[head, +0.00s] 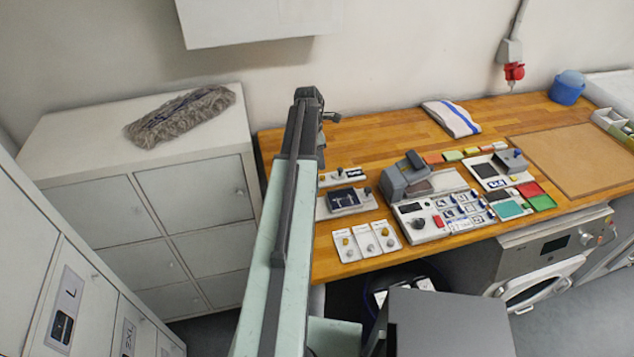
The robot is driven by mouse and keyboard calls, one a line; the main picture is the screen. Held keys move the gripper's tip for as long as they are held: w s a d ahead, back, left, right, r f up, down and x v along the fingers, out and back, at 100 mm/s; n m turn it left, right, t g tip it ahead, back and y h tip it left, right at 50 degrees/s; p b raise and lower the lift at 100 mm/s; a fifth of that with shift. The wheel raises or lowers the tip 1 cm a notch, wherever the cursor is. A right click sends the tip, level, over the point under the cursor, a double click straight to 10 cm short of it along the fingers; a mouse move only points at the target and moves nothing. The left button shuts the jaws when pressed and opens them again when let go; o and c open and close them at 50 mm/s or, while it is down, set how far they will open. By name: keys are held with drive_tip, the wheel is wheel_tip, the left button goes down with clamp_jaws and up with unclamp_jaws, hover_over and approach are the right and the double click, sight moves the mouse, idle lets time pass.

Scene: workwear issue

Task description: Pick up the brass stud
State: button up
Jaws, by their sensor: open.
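Three small white plates (366,241) lie near the front edge of the wooden worktop, just right of my arm. Small brass-coloured and grey round pieces sit on them; one brass-coloured piece (346,241) is on the left plate. They are too small to tell which is the brass stud. My arm rises through the middle of the picture. My gripper (331,117) shows as a small dark shape at its far end, over the back left of the worktop, well apart from the plates. It is open, with nothing visible in it; its fingers are partly hidden.
The worktop (375,143) holds a grey press-like device (404,178), trays of small parts, coloured pads, a folded striped towel (452,118) and a blue tub (567,87). White cabinets (193,195) stand left, a washing machine (545,262) below right. The worktop's back left is clear.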

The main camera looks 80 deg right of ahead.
sight(322, 176)
wheel_tip(322, 176, down, 3)
drive_tip(key=shift+r+b, duration=0.15)
drive_tip(key=shift+b, duration=1.1)
drive_tip(key=shift+r, duration=0.1)
drive_tip(key=f+b, duration=0.3)
drive_tip(key=s+f+b, duration=0.1)
drive_tip(key=f+b, duration=0.1)
drive_tip(key=shift+f, duration=0.2)
drive_tip(key=shift+r, duration=0.2)
clamp_jaws()
